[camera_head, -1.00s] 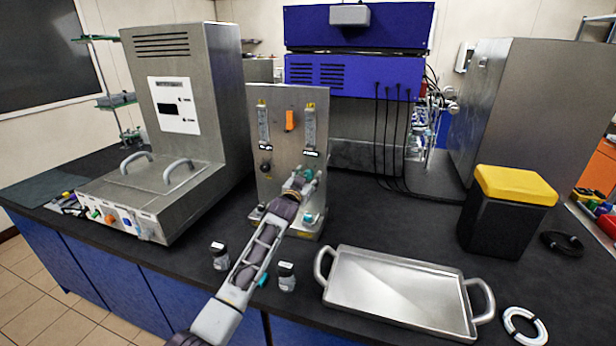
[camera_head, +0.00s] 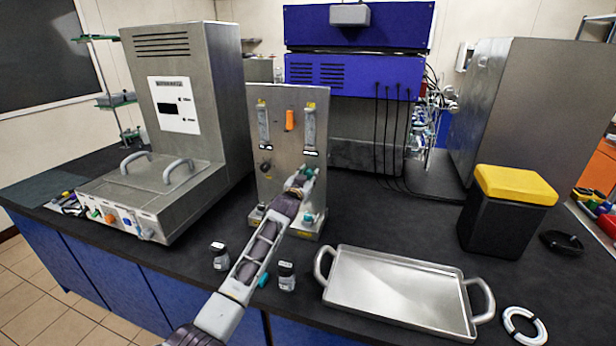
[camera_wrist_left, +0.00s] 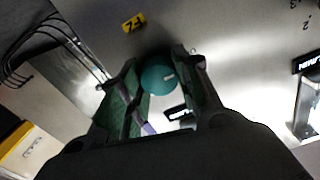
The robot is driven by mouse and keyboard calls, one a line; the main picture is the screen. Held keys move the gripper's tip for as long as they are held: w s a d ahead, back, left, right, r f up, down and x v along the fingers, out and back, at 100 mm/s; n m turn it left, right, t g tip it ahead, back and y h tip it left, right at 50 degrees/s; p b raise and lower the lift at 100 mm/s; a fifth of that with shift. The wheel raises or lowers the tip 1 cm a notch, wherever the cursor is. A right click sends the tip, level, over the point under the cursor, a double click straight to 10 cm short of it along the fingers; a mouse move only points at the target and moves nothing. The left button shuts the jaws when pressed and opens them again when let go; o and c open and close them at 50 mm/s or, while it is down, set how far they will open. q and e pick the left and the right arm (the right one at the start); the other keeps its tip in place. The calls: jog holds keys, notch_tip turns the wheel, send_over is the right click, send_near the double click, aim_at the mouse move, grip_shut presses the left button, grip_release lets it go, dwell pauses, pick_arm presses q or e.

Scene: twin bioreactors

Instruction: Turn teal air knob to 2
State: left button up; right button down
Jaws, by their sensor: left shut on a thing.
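The teal air knob (camera_wrist_left: 158,76) shows in the left wrist view with a white mark on its face, between the two fingers of my left gripper (camera_wrist_left: 160,95). The gripper is shut on it. In the head view my left gripper (camera_head: 304,175) reaches the right side of the upright steel panel (camera_head: 285,105), below the right flow tube (camera_head: 309,130), and hides most of the knob. A small "2" is printed at the wrist view's upper right; whether the mark points at it I cannot tell. My right gripper is not in view.
A dark knob (camera_head: 265,167) sits on the panel's left side. Two small bottles, one on the left (camera_head: 219,256) and one on the right (camera_head: 287,275), stand close beside my left arm. A steel tray (camera_head: 395,290) and a yellow-lidded black bin (camera_head: 508,210) are to the right.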

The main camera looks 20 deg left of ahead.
pick_arm(q)
jog(key=shift+m, duration=0.4)
jog(key=shift+m+p, duration=0.4)
jog(key=shift+m, duration=0.5)
jog(key=m, duration=0.3)
jog(key=shift+d+p, duration=0.1)
jog(key=shift+p, duration=0.25)
jog(key=m+p, duration=0.1)
jog(key=m, duration=0.5)
jog(key=shift+f+m, duration=0.1)
jog(key=shift+m, duration=0.3)
jog(key=m+p, duration=0.1)
jog(key=m, duration=0.4)
jog(key=shift+f, duration=0.1)
jog(key=m+p, duration=0.1)
jog(key=m, duration=0.3)
jog(key=shift+f+m+p, duration=0.1)
jog(key=shift+m+p, duration=0.2)
jog(key=shift+f+m, duration=0.1)
jog(key=shift+m, duration=0.9)
